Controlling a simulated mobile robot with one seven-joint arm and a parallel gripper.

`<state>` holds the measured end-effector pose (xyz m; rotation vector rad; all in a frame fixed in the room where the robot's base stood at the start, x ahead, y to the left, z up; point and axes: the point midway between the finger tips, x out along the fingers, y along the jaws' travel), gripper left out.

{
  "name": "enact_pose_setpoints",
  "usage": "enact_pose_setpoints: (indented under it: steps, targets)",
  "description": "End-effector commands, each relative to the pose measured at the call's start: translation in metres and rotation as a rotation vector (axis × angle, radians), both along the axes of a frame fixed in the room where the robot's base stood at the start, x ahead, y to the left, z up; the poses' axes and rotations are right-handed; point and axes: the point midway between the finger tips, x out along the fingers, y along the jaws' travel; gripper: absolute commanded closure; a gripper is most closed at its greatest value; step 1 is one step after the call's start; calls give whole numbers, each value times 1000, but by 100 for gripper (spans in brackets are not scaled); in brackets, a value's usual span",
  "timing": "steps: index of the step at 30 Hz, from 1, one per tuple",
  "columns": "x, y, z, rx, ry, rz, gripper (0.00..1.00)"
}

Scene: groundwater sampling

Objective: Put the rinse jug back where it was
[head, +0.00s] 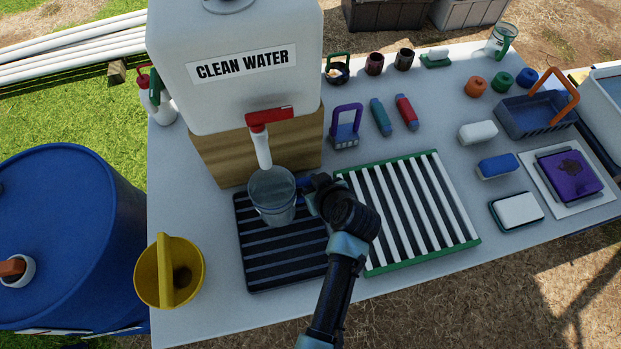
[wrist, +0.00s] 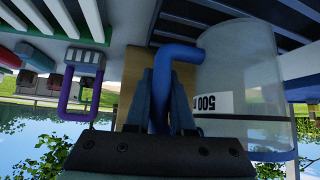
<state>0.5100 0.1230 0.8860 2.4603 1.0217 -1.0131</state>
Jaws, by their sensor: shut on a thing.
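The clear jug (head: 272,195) with a blue handle stands upright below the tap's white spout, over the black slatted tray (head: 285,277). I cannot tell whether its base touches the tray. My gripper (head: 309,194) is at the jug's right side, shut on the blue handle. In the wrist view, which is upside down, the fingers (wrist: 163,95) close around the blue handle (wrist: 180,52), and the jug (wrist: 240,75) shows a "500" label. The jug looks clear; I cannot tell whether it holds water.
The clean water tank (head: 240,95) with a red-levered tap (head: 268,116) stands on a wooden block. A green-edged white slatted rack (head: 405,208) lies right of my arm. A yellow container (head: 168,273) stands at the front left. A green-handled jug (head: 500,41) is at the far right.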

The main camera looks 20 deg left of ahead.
Motion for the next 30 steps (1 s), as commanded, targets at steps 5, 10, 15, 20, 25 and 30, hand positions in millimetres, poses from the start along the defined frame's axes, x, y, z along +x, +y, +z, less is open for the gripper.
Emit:
enact_pose_setpoints:
  steps: [5, 10, 15, 20, 25, 30]
  targets:
    - [0, 0, -4, 0, 0, 0, 77]
    - [0, 0, -2, 0, 0, 1, 49]
    - [0, 0, -2, 0, 0, 1, 49]
    - [0, 0, 0, 0, 0, 1, 49]
    - [-7, -7, 11, 1, -2, -1, 49]
    - [-23, -24, 33, 1, -2, -2, 49]
